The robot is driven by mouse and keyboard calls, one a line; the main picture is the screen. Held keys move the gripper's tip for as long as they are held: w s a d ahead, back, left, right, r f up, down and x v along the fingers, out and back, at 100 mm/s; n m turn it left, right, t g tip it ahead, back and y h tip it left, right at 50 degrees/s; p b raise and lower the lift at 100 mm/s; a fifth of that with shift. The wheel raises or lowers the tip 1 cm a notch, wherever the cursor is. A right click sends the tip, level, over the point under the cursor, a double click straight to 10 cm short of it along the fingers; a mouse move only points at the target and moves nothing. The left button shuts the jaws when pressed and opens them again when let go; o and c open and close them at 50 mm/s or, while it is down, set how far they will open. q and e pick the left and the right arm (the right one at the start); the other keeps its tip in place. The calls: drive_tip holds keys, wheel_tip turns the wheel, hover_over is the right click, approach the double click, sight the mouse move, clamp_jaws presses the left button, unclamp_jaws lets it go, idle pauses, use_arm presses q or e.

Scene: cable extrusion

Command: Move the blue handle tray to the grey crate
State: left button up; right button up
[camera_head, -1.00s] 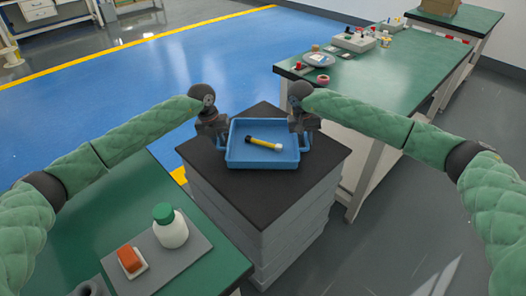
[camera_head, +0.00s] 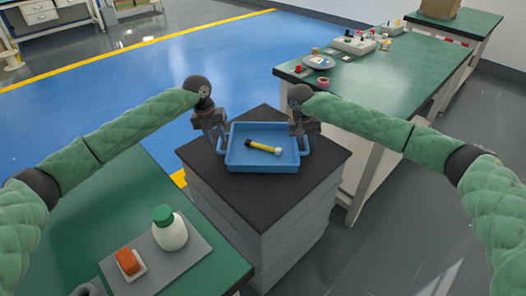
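The blue handle tray (camera_head: 262,166) rests on the dark top of the grey crate stack (camera_head: 262,228), near its middle. A yellow-and-black tube with a white end (camera_head: 262,146) lies in the tray. My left gripper (camera_head: 217,148) is at the tray's left handle, its fingers apart and pointing down around that handle. My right gripper (camera_head: 304,140) is at the right handle, whose loop shows just below it. Its fingers are dark and overlap the handle, so I cannot tell whether they grip it.
A green table at the lower left holds a grey mat (camera_head: 190,258) with a green-capped white bottle (camera_head: 169,229) and an orange block (camera_head: 128,262). A green bench (camera_head: 400,85) with small items stands at the right. Blue floor lies behind the crate stack.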

use_arm(q)
wheel_tip(320, 180, up, 8)
drive_tip(key=a, duration=0.1)
drive_tip(key=shift+a+f, duration=0.2)
drive_tip(key=shift+a, duration=0.05)
use_arm(e)
drive_tip(key=v, duration=1.2)
